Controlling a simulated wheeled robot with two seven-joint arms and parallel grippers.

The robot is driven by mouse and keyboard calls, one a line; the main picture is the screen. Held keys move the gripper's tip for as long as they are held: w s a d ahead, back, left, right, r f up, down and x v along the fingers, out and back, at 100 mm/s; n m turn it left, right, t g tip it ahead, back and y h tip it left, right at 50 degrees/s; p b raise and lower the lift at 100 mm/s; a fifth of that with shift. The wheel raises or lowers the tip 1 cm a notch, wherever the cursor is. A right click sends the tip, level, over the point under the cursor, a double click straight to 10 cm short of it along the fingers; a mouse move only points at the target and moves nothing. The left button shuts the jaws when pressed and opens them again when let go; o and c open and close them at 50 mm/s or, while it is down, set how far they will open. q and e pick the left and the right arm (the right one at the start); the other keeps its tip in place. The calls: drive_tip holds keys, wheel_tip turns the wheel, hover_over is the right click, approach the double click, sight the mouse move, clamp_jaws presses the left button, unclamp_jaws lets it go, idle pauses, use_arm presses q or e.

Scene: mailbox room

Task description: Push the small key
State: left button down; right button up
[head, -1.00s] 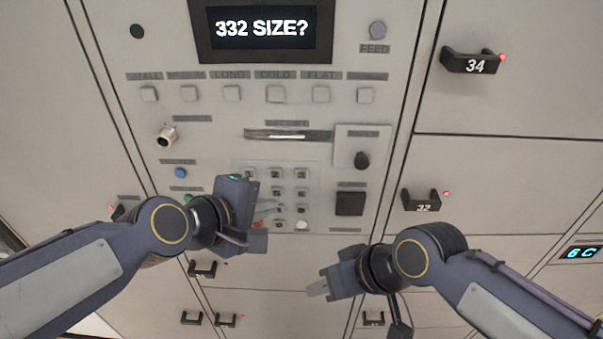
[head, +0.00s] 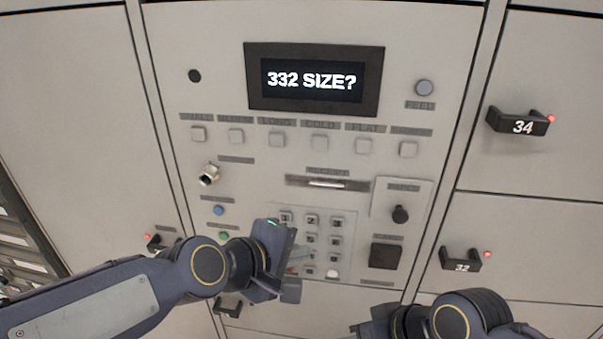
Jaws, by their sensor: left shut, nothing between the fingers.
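The small key is the leftmost square grey key (head: 198,134) in the row under the display, below a label that is blurred but seems to end in "MALL". It looks the same as the other keys in its row. My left gripper (head: 299,262) is shut and empty in front of the number keypad, below and to the right of the small key and well apart from it. My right gripper (head: 370,327) shows only in part at the bottom edge; its fingertips are not clearly visible.
The display (head: 312,80) reads "332 SIZE?". The number keypad (head: 312,222) is partly hidden by my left gripper. A metal knob (head: 208,175) sticks out below the small key. Locker handles 34 (head: 520,122) and 32 (head: 461,260) stick out at right.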

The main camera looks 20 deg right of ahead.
clamp_jaws()
idle(1.8)
